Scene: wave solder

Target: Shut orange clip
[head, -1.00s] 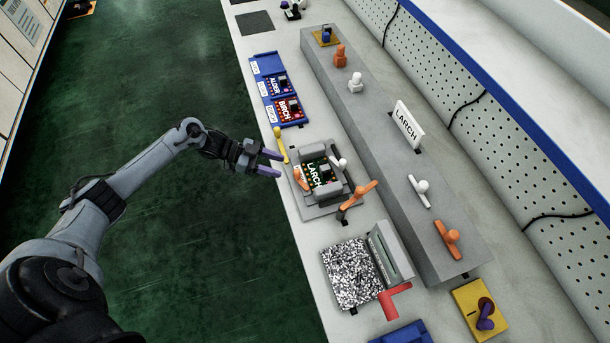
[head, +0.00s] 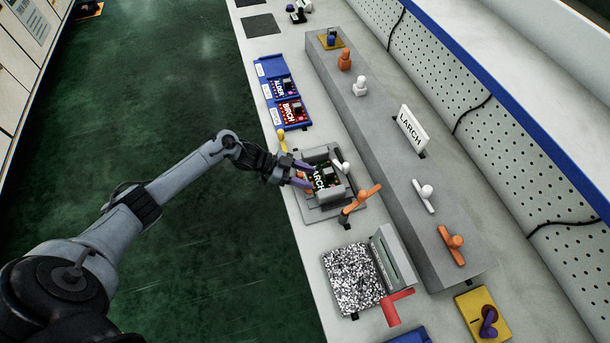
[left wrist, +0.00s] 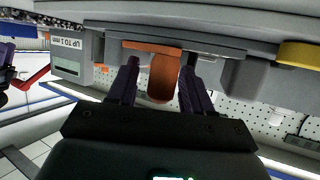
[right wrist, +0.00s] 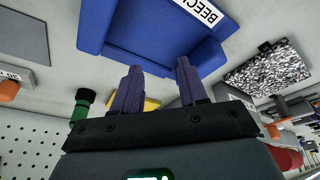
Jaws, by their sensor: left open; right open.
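A grey fixture (head: 318,213) on the bench holds a green board marked LARCH (head: 326,177). My left gripper (head: 309,175) is open at the fixture's near left side. In the left wrist view an orange clip (left wrist: 163,82) with a rounded end lies between my spread purple fingers (left wrist: 157,85), and I cannot tell whether they touch it. In the head view my fingers mostly hide this clip. A second orange lever (head: 362,198) sticks out at the fixture's right front corner. My right gripper (right wrist: 157,85) is open and empty in the right wrist view.
A white-tipped clip (head: 343,167) is on the fixture's far side, and a yellow one (head: 282,141) stands behind it. A blue rack (head: 265,90) with boards, a speckled block (head: 352,275) and a long grey ledge (head: 385,150) flank it. A blue BEECH tray (right wrist: 150,35) faces my right gripper.

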